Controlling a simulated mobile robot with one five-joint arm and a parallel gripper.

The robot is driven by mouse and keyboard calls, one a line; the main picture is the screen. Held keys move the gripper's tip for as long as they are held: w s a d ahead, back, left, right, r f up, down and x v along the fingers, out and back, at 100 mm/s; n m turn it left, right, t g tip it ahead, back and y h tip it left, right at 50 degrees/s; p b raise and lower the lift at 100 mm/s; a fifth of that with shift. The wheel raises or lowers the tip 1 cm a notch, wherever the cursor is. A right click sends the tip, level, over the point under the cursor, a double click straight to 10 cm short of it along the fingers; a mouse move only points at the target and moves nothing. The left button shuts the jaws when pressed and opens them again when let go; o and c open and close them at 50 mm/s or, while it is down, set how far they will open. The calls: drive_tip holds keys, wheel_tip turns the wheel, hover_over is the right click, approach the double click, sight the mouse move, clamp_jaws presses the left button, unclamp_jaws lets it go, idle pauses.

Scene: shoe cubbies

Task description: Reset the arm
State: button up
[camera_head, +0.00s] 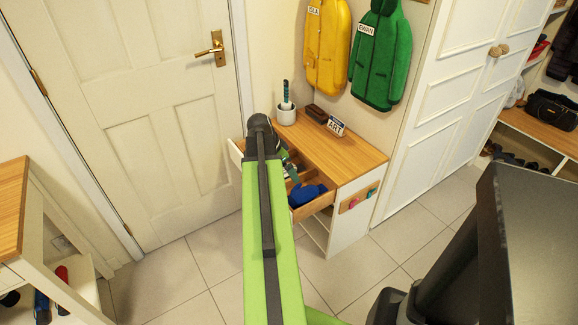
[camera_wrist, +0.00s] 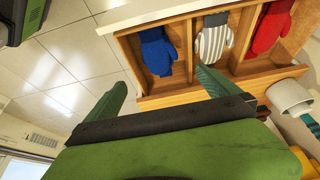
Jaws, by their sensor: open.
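My green arm reaches forward in the head view, its end over the open drawer of a small white cabinet with a wooden top (camera_head: 345,152). My gripper (camera_wrist: 165,85) shows in the wrist view with its two green fingers spread apart and nothing between them. The open drawer (camera_wrist: 195,92) lies past the fingertips, and the right finger overlaps its front edge in the picture; I cannot tell if they touch. In the drawer lie a blue mitten (camera_wrist: 157,52), a grey striped mitten (camera_wrist: 213,38) and a red mitten (camera_wrist: 270,28), each in its own compartment. My arm hides part of the drawer in the head view.
On the cabinet top stand a white cup (camera_head: 286,114), a dark brush (camera_head: 317,113) and a small sign (camera_head: 336,126). Yellow (camera_head: 326,45) and green (camera_head: 380,52) coats hang above. A closed door (camera_head: 140,110) is at left, a wooden-topped table (camera_head: 12,210) beside it. Tiled floor is clear between.

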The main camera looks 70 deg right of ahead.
idle(0.7)
drive_tip(key=w+a+n+t, duration=0.2)
drive_tip(key=w+a+n, duration=0.5)
drive_tip(key=w+a, duration=1.75)
drive_tip(key=w+a+f+n+t+y, duration=0.1)
drive_tip(key=w+a+n, duration=0.2)
drive_tip(key=a, duration=0.6)
drive_tip(key=w+a+n, duration=0.2)
drive_tip(key=w+a, duration=0.1)
drive_tip(key=a, duration=0.7)
drive_tip(key=s+a+n+y, duration=0.1)
drive_tip(key=s+a+n, duration=0.1)
drive_tip(key=a+n, duration=0.5)
drive_tip(key=s+a+n+y, duration=0.2)
drive_tip(key=s+a+n, duration=0.15)
drive_tip(key=a, duration=0.45)
wheel_tip(320, 180, up, 16)
drive_tip(key=w+n+p, duration=0.1)
drive_tip(key=n+p, duration=0.1)
drive_tip(key=p, duration=1.5)
drive_tip(key=shift+r+g, duration=0.25)
drive_tip(key=shift+g, duration=0.15)
drive_tip(key=shift+a, duration=0.1)
